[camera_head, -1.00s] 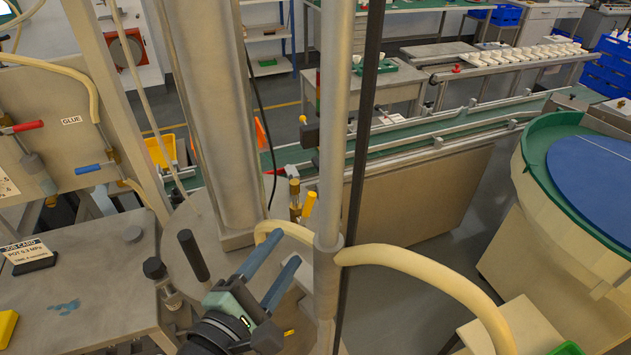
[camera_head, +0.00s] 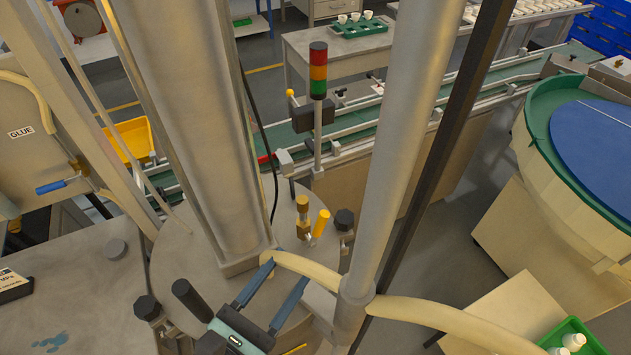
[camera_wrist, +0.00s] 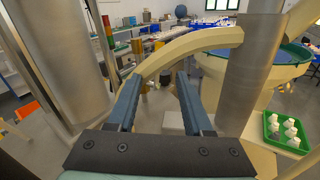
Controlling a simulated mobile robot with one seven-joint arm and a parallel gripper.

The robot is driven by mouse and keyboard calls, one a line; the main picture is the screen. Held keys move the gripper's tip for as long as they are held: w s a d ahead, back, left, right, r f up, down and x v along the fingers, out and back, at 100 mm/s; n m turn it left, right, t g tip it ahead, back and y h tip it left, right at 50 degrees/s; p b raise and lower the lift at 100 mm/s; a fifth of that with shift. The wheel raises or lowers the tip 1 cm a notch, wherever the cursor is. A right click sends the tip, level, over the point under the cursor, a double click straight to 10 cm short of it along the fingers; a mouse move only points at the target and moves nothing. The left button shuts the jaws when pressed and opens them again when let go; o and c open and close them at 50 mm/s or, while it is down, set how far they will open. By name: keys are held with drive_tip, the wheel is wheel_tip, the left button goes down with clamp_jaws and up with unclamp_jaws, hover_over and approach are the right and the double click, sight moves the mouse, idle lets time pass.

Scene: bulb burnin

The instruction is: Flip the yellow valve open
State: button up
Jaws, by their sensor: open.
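The yellow valve handle (camera_head: 321,223) stands tilted up beside a brass valve body (camera_head: 303,217) on the round grey machine top (camera_head: 170,262). In the wrist view a small yellow piece (camera_wrist: 164,79), likely this handle, shows beyond the fingertips, partly hidden under the hose. My gripper (camera_head: 288,268) is open, its two blue-grey fingers apart and empty, pointing toward the valve from the near side. The fingers also show in the wrist view (camera_wrist: 158,80). They are short of the valve and not touching it.
A cream hose (camera_head: 420,312) arcs right at my fingertips, between them and the valve. A thick grey column (camera_head: 235,150) and a thinner post (camera_head: 400,150) flank the space. Dark knobs (camera_head: 344,219) sit near the valve. A signal tower (camera_head: 318,85) stands behind.

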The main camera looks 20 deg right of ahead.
sight(318, 226)
drive_tip(key=p+x, duration=0.2)
drive_tip(key=x, duration=0.9)
drive_tip(key=shift+w+d+r, duration=0.1)
drive_tip(key=shift+w+d, duration=0.05)
drive_tip(key=shift+p+x, duration=0.3)
drive_tip(key=shift+x, duration=0.6)
clamp_jaws()
idle(0.4)
